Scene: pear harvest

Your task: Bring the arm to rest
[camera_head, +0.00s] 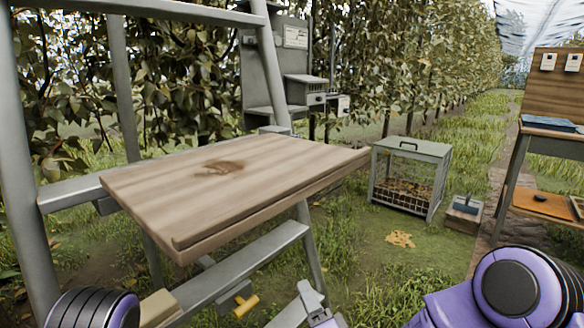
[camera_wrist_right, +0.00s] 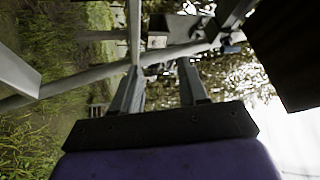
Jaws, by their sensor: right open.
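My right gripper (camera_head: 310,295) shows at the bottom middle of the head view, a grey finger part with a bit of purple behind it, low and in front of the wooden board. In the right wrist view the right gripper (camera_wrist_right: 160,85) has its two dark fingers apart with a gap between them, and nothing is held there. The right arm's purple link fills the lower right of the head view. A piece of my left arm shows at the lower left, but the left gripper is out of view.
A wooden board (camera_head: 225,175) rests on a grey metal frame (camera_head: 265,262). A yellow-handled tool (camera_head: 246,304) is below it. A wire-sided crate (camera_head: 411,147) stands on the grass, beside a small box (camera_head: 464,212). A table (camera_head: 550,130) stands at right.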

